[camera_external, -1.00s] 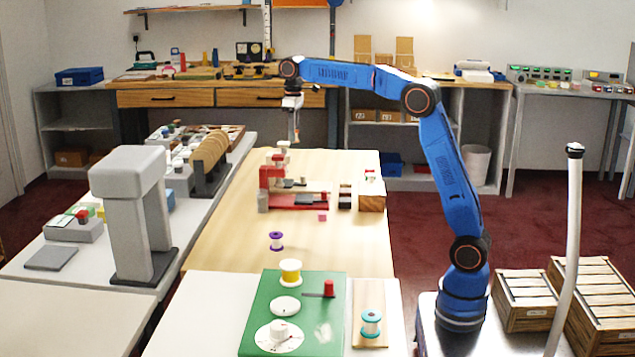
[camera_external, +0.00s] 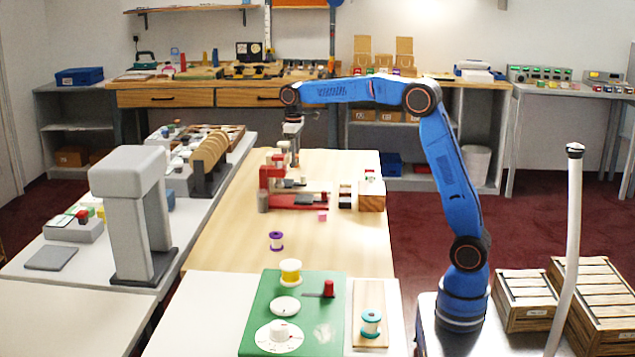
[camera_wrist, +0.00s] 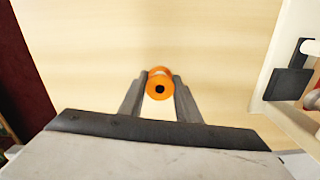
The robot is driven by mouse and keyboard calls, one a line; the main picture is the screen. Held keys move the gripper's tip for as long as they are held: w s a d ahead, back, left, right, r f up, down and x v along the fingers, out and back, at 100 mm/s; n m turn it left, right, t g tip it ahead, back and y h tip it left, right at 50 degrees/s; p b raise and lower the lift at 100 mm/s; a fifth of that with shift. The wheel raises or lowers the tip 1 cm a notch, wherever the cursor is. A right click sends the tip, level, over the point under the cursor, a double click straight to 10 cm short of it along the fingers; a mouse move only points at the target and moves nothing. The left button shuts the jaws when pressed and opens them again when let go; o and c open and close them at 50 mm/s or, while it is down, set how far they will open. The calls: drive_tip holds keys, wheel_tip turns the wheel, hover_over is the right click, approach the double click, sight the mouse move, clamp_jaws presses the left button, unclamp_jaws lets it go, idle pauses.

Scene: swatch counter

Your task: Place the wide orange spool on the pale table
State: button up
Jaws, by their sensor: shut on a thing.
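The wide orange spool (camera_wrist: 159,84) is between the two fingers of my gripper (camera_wrist: 160,98) in the wrist view, its dark centre hole facing the camera. My gripper is shut on it. In the external view my gripper (camera_external: 295,162) points down near the far end of the pale wood-topped table (camera_external: 225,240), just behind a red stand. I cannot make out the spool in that view. The pale table top (camera_wrist: 90,60) also fills most of the wrist view below the spool. I cannot tell whether the spool touches it.
The red stand (camera_external: 272,182) is close to my gripper. A wooden block (camera_external: 372,195) and a purple spool (camera_external: 276,240) are on the pale table. A green board (camera_external: 255,325) with a yellow-and-white spool (camera_external: 290,272) lies in front. The table's middle is mostly clear.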

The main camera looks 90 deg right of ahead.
drive_tip(key=o, duration=1)
drive_tip(key=shift+f, duration=0.1)
drive_tip(key=shift+r, duration=6.15)
